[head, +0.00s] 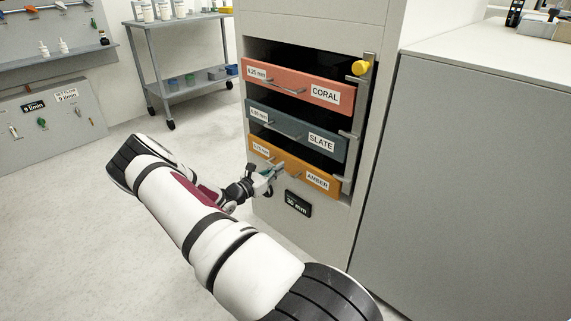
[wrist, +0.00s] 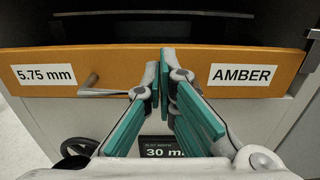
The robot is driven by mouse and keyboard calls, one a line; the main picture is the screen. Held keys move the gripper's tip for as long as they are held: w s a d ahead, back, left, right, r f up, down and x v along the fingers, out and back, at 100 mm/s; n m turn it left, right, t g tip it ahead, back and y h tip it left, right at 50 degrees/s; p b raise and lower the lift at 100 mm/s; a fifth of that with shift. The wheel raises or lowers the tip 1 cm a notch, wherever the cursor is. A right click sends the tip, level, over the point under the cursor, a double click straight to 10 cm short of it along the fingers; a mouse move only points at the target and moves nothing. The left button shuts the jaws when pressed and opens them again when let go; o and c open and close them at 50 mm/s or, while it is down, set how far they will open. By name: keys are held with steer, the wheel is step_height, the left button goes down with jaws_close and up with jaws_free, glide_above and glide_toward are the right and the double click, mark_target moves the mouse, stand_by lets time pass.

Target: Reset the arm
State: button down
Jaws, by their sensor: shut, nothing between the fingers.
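My gripper (head: 272,173) is at the front of the amber drawer (head: 263,150), the lowest of three drawers in a cabinet. In the wrist view my gripper (wrist: 161,70) has its teal fingers closed together, with nothing seen between them. The fingertips overlap the middle of the orange drawer front (wrist: 130,62); whether they touch it I cannot tell. My arm reaches across the head view from the bottom right.
The coral drawer (head: 315,77) and slate drawer (head: 300,124) are above. A yellow knob (head: 360,68) is at the cabinet's upper right. A grey counter (head: 470,160) stands close on the right. A wheeled cart (head: 182,87) stands behind. The floor (head: 60,210) at left is clear.

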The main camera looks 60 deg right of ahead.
steer(key=p+v, duration=0.2)
steer(key=v, duration=0.6)
steer(key=shift+a, duration=0.3)
steer(key=shift+r, duration=0.1)
